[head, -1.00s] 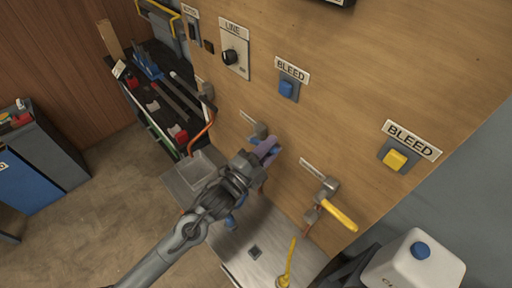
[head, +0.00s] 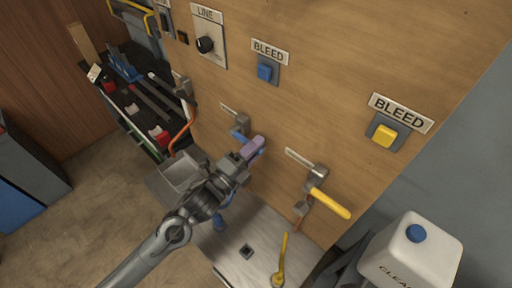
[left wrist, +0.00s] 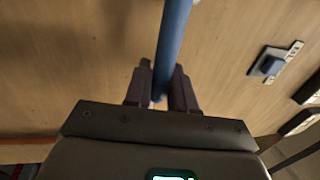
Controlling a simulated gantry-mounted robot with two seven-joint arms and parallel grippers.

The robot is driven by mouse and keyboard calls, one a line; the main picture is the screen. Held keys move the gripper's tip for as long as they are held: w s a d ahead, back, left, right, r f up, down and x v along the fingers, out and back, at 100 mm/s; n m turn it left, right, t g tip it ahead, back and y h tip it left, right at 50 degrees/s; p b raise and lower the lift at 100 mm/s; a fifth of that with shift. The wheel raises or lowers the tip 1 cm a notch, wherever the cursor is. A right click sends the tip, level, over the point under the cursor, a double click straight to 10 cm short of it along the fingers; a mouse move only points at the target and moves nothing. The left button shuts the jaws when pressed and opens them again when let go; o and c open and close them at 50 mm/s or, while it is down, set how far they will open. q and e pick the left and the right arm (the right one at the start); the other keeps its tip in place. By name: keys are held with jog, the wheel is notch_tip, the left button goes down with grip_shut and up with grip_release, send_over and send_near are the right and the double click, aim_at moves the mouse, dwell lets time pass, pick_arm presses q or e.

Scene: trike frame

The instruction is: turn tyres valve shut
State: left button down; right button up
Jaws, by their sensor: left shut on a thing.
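My left gripper (head: 256,147) is at the wooden panel, by the middle valve (head: 242,122). Its purple-grey fingers are shut on the valve's blue handle (head: 239,134). In the left wrist view the blue handle (left wrist: 172,45) runs up from between the fingertips (left wrist: 161,85). The fingers hide part of the handle in the head view. Another valve (head: 318,173) with a yellow handle (head: 330,202) is to the right, and one with an orange handle (head: 184,128) is to the left. The valve labels are too small to read. My right gripper is out of view.
Above are a blue BLEED button (head: 265,71), a yellow BLEED button (head: 384,135) and a LINE knob (head: 205,45). Below are a grey bin (head: 180,172) and a metal bench top (head: 262,232) with a yellow lever (head: 283,262). A white bottle (head: 412,255) stands at the right.

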pick_arm(q)
jog(key=c, duration=1.1)
grip_release()
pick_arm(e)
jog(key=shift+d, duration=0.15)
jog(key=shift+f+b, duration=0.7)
pick_arm(q)
jog(key=v, duration=1.1)
jog(key=shift+w+f, duration=0.1)
jog(key=shift+f, duration=0.1)
